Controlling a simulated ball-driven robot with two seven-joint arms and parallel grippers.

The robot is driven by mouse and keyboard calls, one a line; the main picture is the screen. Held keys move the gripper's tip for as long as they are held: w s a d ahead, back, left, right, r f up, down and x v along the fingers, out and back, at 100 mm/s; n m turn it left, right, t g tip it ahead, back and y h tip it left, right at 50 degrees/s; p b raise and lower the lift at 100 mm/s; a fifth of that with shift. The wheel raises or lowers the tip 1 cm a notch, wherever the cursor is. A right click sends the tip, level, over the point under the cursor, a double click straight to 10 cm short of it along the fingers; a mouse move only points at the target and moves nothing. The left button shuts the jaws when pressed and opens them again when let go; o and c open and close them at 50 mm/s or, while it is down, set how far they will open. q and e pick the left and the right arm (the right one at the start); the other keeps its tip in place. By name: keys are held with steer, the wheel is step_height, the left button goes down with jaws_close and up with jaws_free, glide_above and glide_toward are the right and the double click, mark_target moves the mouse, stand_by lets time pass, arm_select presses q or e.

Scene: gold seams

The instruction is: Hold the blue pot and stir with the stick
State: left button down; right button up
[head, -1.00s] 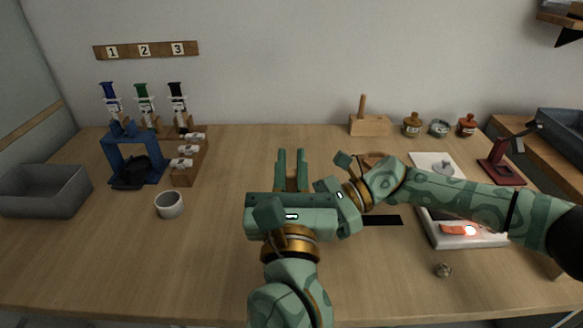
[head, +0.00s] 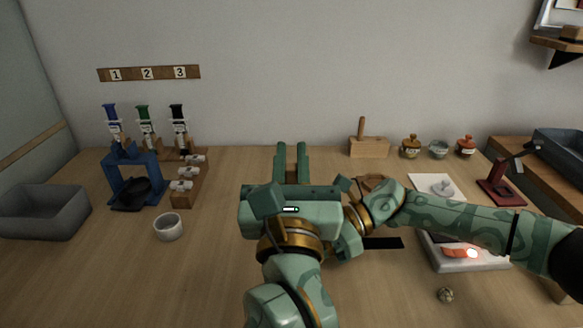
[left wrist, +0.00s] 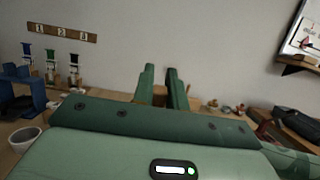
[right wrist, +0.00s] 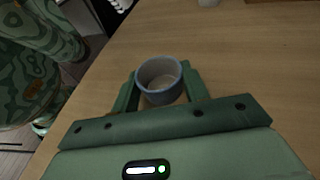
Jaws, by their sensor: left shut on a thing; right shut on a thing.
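My left gripper (head: 291,164) is in the middle of the head view, its fingers pointing away toward the back wall. It is shut on a brown thing, seemingly the stick (left wrist: 159,94), which shows only as a small patch between the fingers in the left wrist view. My right arm crosses from the right, and its fingers are hidden behind the left gripper in the head view. In the right wrist view my right gripper (right wrist: 160,90) is shut on the blue pot (right wrist: 160,95), a grey-blue open round pot. The stick's tip is not visible in the pot.
A white cup (head: 168,227) and a grey bin (head: 43,212) stand at left, near a blue stand (head: 135,178) and several syringe-like tools. A wooden block (head: 369,147) and small jars line the back. The front left table is clear.

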steer(key=o, duration=0.8)
steer(key=shift+o, duration=0.2)
